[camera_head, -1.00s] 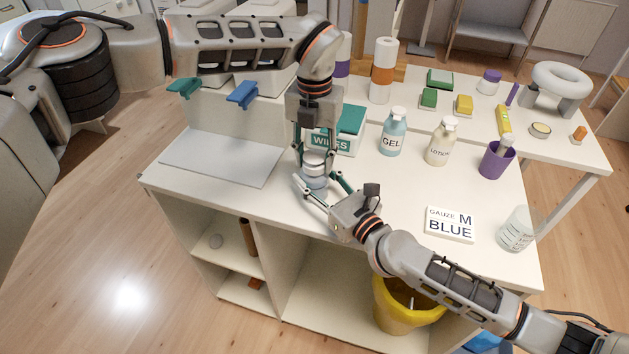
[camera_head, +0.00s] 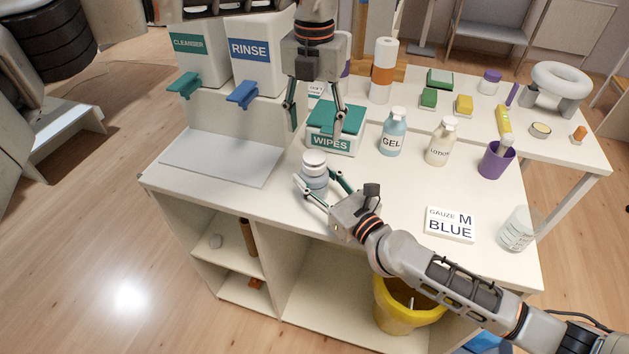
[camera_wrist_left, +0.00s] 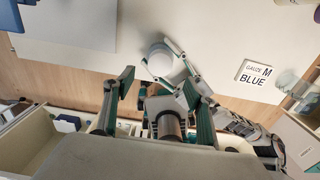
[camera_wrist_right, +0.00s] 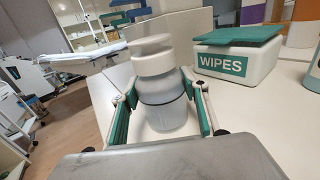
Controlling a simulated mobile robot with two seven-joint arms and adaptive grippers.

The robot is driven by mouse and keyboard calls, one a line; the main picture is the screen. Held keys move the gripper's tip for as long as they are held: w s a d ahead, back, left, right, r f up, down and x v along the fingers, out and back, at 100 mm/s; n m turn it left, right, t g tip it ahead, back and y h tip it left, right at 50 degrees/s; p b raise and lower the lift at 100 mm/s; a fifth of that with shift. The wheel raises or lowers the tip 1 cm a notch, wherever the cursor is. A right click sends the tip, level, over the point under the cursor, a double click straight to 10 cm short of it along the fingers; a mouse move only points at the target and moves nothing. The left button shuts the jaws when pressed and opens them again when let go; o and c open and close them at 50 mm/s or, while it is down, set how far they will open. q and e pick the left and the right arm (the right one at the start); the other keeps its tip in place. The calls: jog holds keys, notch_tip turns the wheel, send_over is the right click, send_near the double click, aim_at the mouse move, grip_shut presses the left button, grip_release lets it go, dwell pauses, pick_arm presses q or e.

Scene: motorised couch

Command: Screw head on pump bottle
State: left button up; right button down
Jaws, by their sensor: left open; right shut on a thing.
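The pump bottle (camera_head: 314,179) stands upright near the front edge of the counter, with a translucent blue-grey body and the white pump head (camera_head: 314,160) on its neck. In the right wrist view the white head (camera_wrist_right: 153,55) sits on top of the bottle (camera_wrist_right: 165,103); I cannot tell how tight it is. My right gripper (camera_head: 319,192) is shut on the bottle's body from the front right. My left gripper (camera_head: 313,112) is open and empty, raised above and behind the bottle, in front of the wipes box. In the left wrist view the bottle (camera_wrist_left: 160,62) shows beyond the fingers.
The wipes box (camera_head: 333,128) stands behind the bottle. The gel bottle (camera_head: 392,133), lotion bottle (camera_head: 440,142), purple cup (camera_head: 496,160) and gauze box (camera_head: 450,224) stand to the right. Cleanser (camera_head: 200,58) and rinse (camera_head: 252,55) dispensers are at back left. Counter between the bottle and gauze box is partly under my right arm.

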pick_arm(q)
jog(key=shift+r, duration=1.3)
pick_arm(e)
jog(key=c, duration=1)
grip_release()
jog(key=shift+c, duration=0.2)
jog(key=v, duration=1.2)
